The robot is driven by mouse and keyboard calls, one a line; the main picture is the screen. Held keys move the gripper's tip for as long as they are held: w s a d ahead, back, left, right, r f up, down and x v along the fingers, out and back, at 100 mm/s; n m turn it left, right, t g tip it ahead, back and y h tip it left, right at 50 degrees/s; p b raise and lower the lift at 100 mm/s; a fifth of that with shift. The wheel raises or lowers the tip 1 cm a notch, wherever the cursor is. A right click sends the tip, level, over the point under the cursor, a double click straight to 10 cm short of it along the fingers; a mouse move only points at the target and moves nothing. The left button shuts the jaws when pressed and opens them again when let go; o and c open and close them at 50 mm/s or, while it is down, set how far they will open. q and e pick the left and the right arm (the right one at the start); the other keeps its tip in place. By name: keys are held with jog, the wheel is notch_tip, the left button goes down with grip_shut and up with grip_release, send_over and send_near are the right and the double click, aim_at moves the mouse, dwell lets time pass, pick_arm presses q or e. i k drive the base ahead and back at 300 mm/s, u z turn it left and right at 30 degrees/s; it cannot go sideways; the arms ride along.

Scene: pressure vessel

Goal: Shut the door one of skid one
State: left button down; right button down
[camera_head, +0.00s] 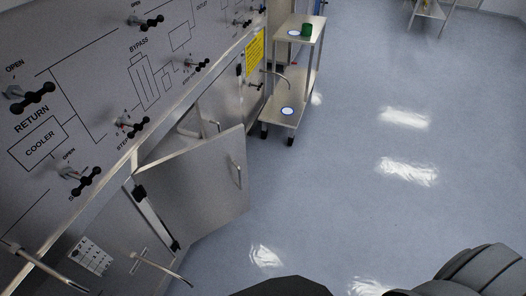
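A grey metal cabinet door (195,190) stands swung open from the lower part of the skid panel (105,90), sticking out over the floor. It is hinged on its left side, and a vertical bar handle (238,172) sits near its free right edge. Part of the cabinet opening behind it is hidden by the door. I cannot read any number on the door or the skid. Neither of my grippers is in view, and nothing of mine is seen touching the door.
Thin metal pipes (160,268) stick out at lower left. A two-shelf cart (284,95) with a green container (307,30) stands beyond the door. The blue-grey floor (340,180) to the right is clear.

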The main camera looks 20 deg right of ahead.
aim_at(196, 190)
jog(key=z, duration=0.2)
jog(key=k, duration=0.4)
jog(key=z, duration=1.1)
jog(key=i, duration=0.95)
jog(key=z, duration=0.1)
